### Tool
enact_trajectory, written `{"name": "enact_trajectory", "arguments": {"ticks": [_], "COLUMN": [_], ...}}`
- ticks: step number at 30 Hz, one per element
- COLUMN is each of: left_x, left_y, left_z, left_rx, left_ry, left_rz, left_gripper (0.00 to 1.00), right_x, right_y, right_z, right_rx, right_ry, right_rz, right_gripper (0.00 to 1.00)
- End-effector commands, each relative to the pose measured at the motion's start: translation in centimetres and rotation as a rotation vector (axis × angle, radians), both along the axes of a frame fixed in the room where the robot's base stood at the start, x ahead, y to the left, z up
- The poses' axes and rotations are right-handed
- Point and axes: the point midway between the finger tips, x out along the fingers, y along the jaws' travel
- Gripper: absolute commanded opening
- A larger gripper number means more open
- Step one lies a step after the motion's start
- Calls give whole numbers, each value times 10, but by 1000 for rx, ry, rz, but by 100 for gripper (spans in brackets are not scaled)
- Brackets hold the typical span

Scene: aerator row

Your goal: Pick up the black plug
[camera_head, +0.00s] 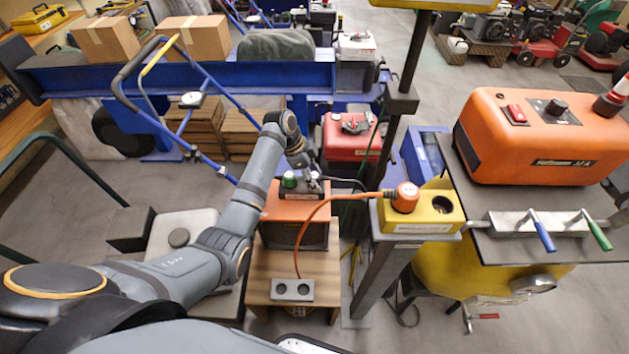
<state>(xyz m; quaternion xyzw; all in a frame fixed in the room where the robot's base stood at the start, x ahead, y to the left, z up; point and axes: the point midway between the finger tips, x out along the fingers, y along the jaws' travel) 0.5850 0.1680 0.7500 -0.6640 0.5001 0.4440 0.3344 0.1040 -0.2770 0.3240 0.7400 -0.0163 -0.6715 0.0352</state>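A small black thing with a black cable (348,180) sits on the dark top of a small orange-fronted box, beside a green knob (289,180); it may be the black plug, but its body is mostly hidden at my gripper. My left gripper (312,179) reaches down from the far end of my grey arm right at this spot. Its fingers are too small and dark to tell whether they are open or shut. My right gripper is not in view.
A yellow socket box (428,220) holds an orange plug (405,196) with an orange cord, beside an open round socket (441,205). A dark post (385,270) stands close on the right.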

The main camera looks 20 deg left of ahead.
Motion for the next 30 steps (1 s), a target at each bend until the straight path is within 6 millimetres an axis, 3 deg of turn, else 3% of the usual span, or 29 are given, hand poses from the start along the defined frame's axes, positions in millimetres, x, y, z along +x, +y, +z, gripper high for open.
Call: {"name": "enact_trajectory", "arguments": {"ticks": [1,8,17,23,30], "left_x": [0,0,1,2,-45], "left_y": [0,0,0,0,-21], "left_z": [0,0,4,32,92], "left_rx": [0,0,0,0,-2], "left_ry": [0,0,-2,-6,-6], "left_rz": [0,0,0,0,-2], "left_gripper": [36,6,6,6,6], "right_x": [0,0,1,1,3], "right_y": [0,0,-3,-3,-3], "right_z": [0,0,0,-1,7], "right_rx": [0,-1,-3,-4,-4], "right_ry": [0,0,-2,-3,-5], "right_rz": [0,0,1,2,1], "right_gripper": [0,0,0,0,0]}}
